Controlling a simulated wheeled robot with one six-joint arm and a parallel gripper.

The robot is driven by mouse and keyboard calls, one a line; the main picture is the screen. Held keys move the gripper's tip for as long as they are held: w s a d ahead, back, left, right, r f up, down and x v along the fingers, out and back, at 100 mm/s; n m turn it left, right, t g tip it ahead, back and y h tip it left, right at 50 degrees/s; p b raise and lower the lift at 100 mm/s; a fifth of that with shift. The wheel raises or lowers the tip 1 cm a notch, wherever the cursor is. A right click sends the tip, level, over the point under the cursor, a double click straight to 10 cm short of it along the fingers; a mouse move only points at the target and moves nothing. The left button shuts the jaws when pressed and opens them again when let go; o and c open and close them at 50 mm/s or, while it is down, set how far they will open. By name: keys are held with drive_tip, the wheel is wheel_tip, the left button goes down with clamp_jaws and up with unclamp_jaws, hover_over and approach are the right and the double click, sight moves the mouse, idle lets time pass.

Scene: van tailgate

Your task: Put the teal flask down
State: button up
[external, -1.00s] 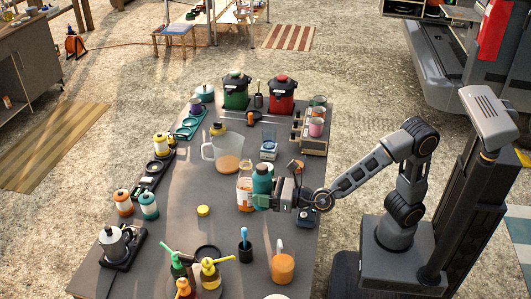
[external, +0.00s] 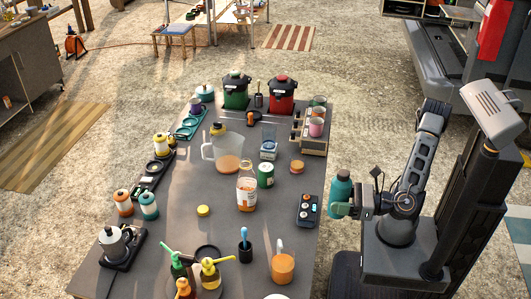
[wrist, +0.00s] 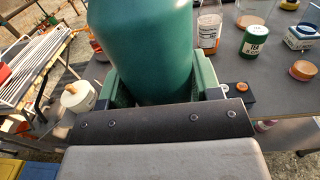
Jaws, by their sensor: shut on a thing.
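The teal flask (external: 341,188) is upright in my gripper (external: 342,208), beyond the table's right edge in the external view. My gripper is shut on its lower part. In the wrist view the flask (wrist: 140,45) fills the upper middle, between the green jaw pads (wrist: 162,92). Its base is hidden behind the gripper. The dark table (external: 200,240) lies to the left of the flask, and nothing shows under the flask but the ground.
A black control box with knobs (external: 309,209) stands at the table's right edge, nearest the flask. Bare table lies around the yellow lid (external: 203,211).

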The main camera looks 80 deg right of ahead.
drive_tip(key=d+f+m+h, duration=0.2)
drive_tip(key=d+h, duration=0.2)
drive_tip(key=d, duration=0.1)
drive_tip(key=shift+m, duration=0.5)
drive_tip(key=w+a+f+b, duration=0.1)
drive_tip(key=w+a+f, duration=0.1)
drive_tip(key=w+f, duration=0.1)
drive_tip(key=w+a+f+b, duration=0.1)
drive_tip(key=w+a+f, duration=0.1)
drive_tip(key=w+f, duration=0.1)
drive_tip(key=w+a+f+b, duration=0.1)
drive_tip(key=w+f+b, duration=0.1)
drive_tip(key=w, duration=0.3)
drive_tip(key=shift+a+f, duration=0.4)
drive_tip(key=shift+w+a+f+g+h, duration=0.1)
drive_tip(key=shift+w+f+g+h, duration=0.2)
drive_tip(key=shift+f+h, duration=0.1)
drive_tip(key=shift+f+b, duration=0.55)
drive_tip(key=shift+f, duration=0.85)
drive_tip(key=shift+f, duration=0.1)
drive_tip(key=shift+f, duration=0.15)
drive_tip(key=o, duration=1)
drive_tip(key=shift+o, duration=0.2)
